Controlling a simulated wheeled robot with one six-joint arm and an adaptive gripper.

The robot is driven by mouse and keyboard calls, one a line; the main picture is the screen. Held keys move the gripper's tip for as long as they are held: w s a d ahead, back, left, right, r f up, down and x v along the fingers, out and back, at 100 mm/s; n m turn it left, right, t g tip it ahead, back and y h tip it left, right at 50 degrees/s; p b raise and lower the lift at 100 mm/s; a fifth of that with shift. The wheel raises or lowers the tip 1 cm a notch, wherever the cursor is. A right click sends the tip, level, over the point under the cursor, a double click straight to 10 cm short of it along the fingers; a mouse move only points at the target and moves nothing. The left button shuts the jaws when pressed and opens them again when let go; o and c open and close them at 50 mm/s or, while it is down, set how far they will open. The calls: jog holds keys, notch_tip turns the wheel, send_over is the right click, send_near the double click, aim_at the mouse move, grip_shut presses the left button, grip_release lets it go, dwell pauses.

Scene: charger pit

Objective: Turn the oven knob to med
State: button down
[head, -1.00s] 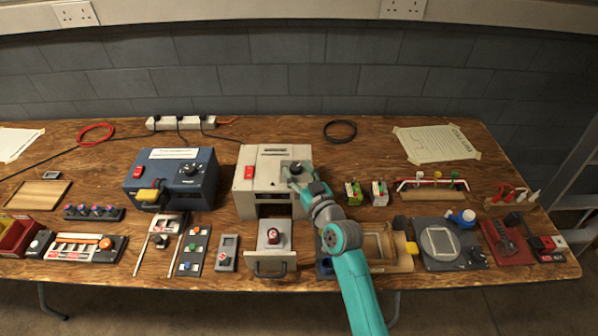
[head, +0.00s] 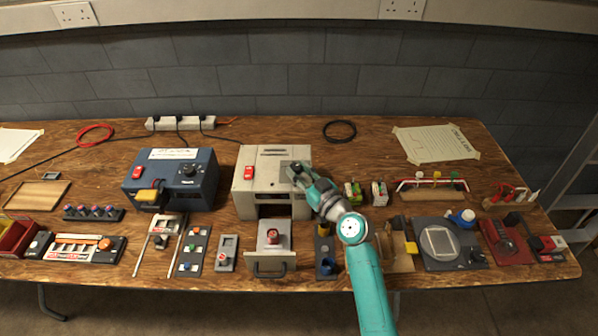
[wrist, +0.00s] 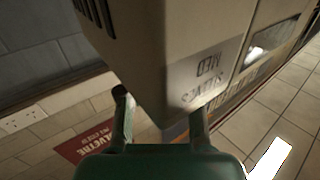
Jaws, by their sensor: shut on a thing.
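The oven is a beige box (head: 247,206) with a red switch (head: 249,173) on its top left and an open front drawer. My gripper (head: 291,170) is at the right of the oven's top, shut on the oven knob, which it hides in the head view. In the wrist view my two fingers (wrist: 160,112) stand in front of a beige housing (wrist: 150,50) with lettering that seems to include MED, seen upside down. The knob and its pointer cannot be made out there, so its setting cannot be told.
The oven's drawer (head: 262,262) sticks out in front, bearing a red part (head: 271,240). A blue box with a dial (head: 171,180) stands left. The table behind the oven is mostly clear.

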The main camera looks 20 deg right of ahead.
jog(key=n+g+y, duration=0.1)
jog(key=n+y, duration=0.1)
jog(key=n+g+y, duration=0.1)
jog(key=g+y, duration=0.1)
jog(key=y, duration=0.1)
jog(key=d+n+g+y, duration=0.1)
jog(key=n+y, duration=0.1)
jog(key=shift+w+n+g, duration=0.3)
jog(key=shift+w, duration=0.05)
jog(key=n+g+y, duration=0.2)
jog(key=g, duration=0.1)
jog(key=n+g+y, duration=0.1)
jog(key=n+g, duration=0.1)
jog(key=shift+w+d+y, duration=0.2)
jog(key=shift+w+y, duration=0.05)
jog(key=shift+y, duration=0.15)
jog(key=shift+g, duration=0.4)
jog(key=shift+f, duration=0.1)
jog(key=c, duration=0.8)
grip_release()
jog(key=shift+o, duration=0.2)
notch_tip(320, 180, up, 10)
